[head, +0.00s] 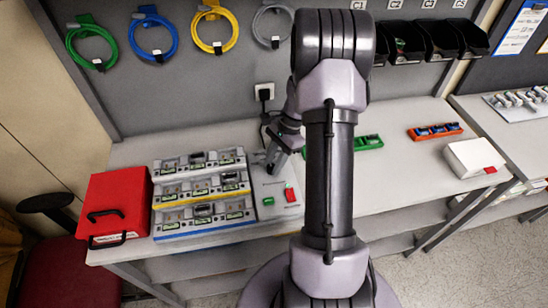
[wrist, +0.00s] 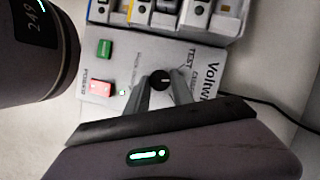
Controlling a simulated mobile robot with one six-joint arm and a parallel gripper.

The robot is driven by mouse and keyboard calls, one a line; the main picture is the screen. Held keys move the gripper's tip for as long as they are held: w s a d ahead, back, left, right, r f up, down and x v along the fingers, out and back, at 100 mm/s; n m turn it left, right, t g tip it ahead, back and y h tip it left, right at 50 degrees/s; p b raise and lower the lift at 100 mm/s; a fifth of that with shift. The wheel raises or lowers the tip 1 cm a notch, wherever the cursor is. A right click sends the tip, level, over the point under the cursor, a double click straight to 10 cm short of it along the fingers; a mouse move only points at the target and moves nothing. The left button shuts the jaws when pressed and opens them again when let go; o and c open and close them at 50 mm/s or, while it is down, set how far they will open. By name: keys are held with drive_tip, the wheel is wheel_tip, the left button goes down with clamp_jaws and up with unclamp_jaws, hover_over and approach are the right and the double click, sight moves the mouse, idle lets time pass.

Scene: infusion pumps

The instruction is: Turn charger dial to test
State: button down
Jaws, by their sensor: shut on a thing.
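The charger (head: 277,187) is a light grey box on the bench, and its face fills much of the wrist view (wrist: 128,68). Its small round black dial (wrist: 160,80) sits between my two fingertips. My gripper (wrist: 162,84) is shut on the dial, one finger on each side; it shows from above over the charger's rear part in the head view (head: 270,168). TEST is printed to the right of the dial. The dial's pointer is too small to read. A green button (wrist: 104,49) and a lit red power switch (wrist: 101,87) are on the same face.
A rack of several pumps (head: 200,192) stands directly left of the charger, with a red case (head: 117,200) beyond it. A black cable (wrist: 262,108) runs from the charger. A green tray (head: 369,143), an orange tray (head: 435,131) and a white box (head: 474,158) lie to the right.

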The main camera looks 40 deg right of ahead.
drive_tip(key=n+g+p, duration=0.1)
drive_tip(key=n, duration=0.2)
drive_tip(key=n+g+p, duration=0.1)
drive_tip(key=n+p, duration=0.1)
drive_tip(key=n, duration=0.1)
drive_tip(key=shift+w+r, duration=0.1)
drive_tip(key=shift+w, duration=0.1)
drive_tip(key=shift+n+h+p, duration=0.3)
drive_tip(key=shift+p, duration=0.05)
drive_tip(key=c, duration=1.1)
unclamp_jaws()
drive_tip(key=shift+g, duration=0.3)
drive_tip(key=p+v, duration=0.3)
drive_tip(key=v, duration=1.4)
drive_tip(key=shift+p, duration=0.4)
drive_tip(key=shift+d+r, duration=0.1)
